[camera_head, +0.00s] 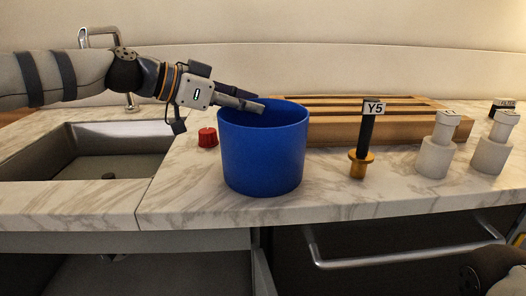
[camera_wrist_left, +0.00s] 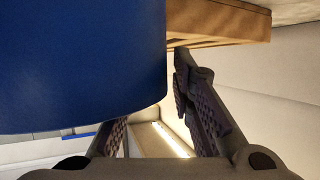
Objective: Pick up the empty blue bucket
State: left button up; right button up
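The blue bucket (camera_head: 262,152) stands upright on the marble counter, right of the sink. Only a strip of its dark inside shows, so I cannot tell what is in it. My left gripper (camera_head: 258,105) reaches in from the left, with its fingers at the bucket's upper left rim and overlapping its mouth. In the left wrist view, the bucket (camera_wrist_left: 80,65) fills the upper left and hides part of one finger. The left gripper's fingers (camera_wrist_left: 150,100) are apart, with background showing between them. I cannot tell whether they touch the bucket. My right gripper is out of view.
A red-capped object (camera_head: 207,138) sits close left of the bucket. A slatted wooden rack (camera_head: 330,130) stands behind and right. A gold-based stand marked Y5 (camera_head: 358,166) and two white bottles (camera_head: 436,158) are farther right. The sink (camera_head: 95,165) is left.

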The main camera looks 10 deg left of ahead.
pick_arm(q)
grip_shut()
jog(key=shift+r, duration=0.1)
